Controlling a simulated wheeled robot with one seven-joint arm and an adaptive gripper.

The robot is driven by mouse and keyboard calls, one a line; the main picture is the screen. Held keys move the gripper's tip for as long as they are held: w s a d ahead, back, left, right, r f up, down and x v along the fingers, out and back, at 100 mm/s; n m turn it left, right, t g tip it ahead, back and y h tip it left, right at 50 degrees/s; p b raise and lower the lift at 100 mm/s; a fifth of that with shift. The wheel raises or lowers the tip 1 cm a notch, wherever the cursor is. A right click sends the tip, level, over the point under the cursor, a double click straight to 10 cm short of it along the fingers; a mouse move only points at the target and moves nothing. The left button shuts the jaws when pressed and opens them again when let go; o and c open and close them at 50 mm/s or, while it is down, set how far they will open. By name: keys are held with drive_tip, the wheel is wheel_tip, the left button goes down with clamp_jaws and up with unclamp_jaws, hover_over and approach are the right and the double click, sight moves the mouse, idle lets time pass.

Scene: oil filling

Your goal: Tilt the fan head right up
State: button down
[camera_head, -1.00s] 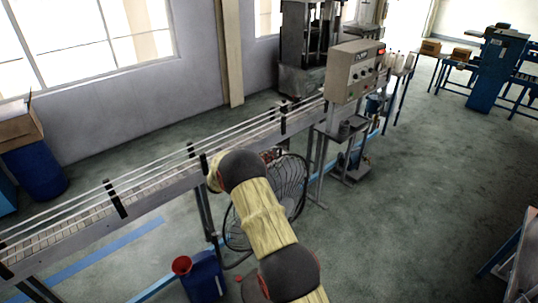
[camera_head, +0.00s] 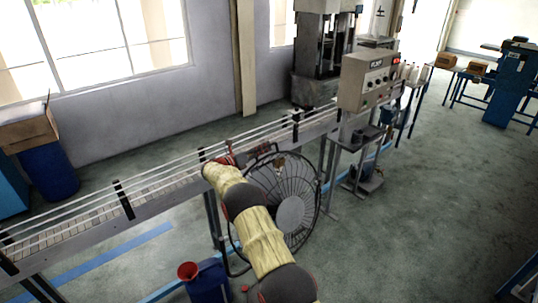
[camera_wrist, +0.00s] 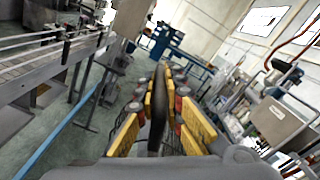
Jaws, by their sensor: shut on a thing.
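The fan (camera_head: 291,213) has a round, dark wire cage with a grey hub. It stands on the floor in front of the conveyor, and its face shows broadly in the head view. My arm covers part of its left side. My gripper (camera_head: 272,160) is at the upper rim of the cage. In the wrist view my gripper (camera_wrist: 167,98) has its yellow-padded fingers on both sides of a dark, upright rim of the fan (camera_wrist: 157,122), shut on it. The fan's base is mostly hidden in the head view.
The conveyor (camera_head: 160,193) runs behind the fan. A control box (camera_head: 366,80) stands to the right, above a small metal stand (camera_head: 358,137). A blue container (camera_head: 208,281) with a red funnel (camera_head: 188,271) is at the lower left of the fan. The floor to the right is clear.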

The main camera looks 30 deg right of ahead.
drive_tip(key=shift+n, duration=0.9)
drive_tip(key=w+b, duration=0.1)
drive_tip(key=w+f+b, duration=0.1)
drive_tip(key=w+b, duration=0.2)
drive_tip(key=shift+w+a+f, duration=0.4)
drive_tip(key=c, duration=1.9)
unclamp_jaws()
drive_tip(key=shift+w, duration=0.2)
drive_tip(key=shift+r, duration=0.1)
drive_tip(key=shift+a, duration=0.1)
drive_tip(key=a, duration=0.4)
drive_tip(key=s+a, duration=0.1)
drive_tip(key=a, duration=0.6)
drive_tip(key=shift+s+a+f, duration=0.3)
drive_tip(key=shift+s+a, duration=0.05)
